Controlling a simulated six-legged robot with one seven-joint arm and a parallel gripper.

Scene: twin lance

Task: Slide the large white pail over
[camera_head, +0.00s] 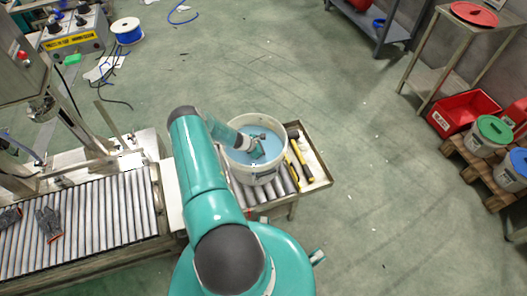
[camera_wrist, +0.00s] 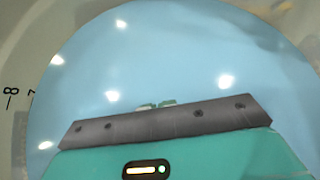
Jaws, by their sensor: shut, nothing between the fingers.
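The large white pail (camera_head: 262,178) stands upright on the end of a small roller table (camera_head: 318,172), with light blue contents (camera_wrist: 200,50) inside. My teal arm reaches in over the pail's left rim. My gripper (camera_head: 257,154) is inside the rim, over or at the blue surface; I cannot tell if it touches. It is shut and empty. In the wrist view the blue fills most of the picture, the pail's pale inner wall (camera_wrist: 18,50) with dark figures shows at the left, and only small fingertips (camera_wrist: 157,104) show past the dark gripper edge.
A hammer with a yellow and black handle (camera_head: 300,160) lies right beside the pail on the table. A roller conveyor (camera_head: 90,215) with grey gloves (camera_head: 48,222) is at the left. Smaller pails (camera_head: 490,135) and a red crate (camera_head: 465,112) stand at far right.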

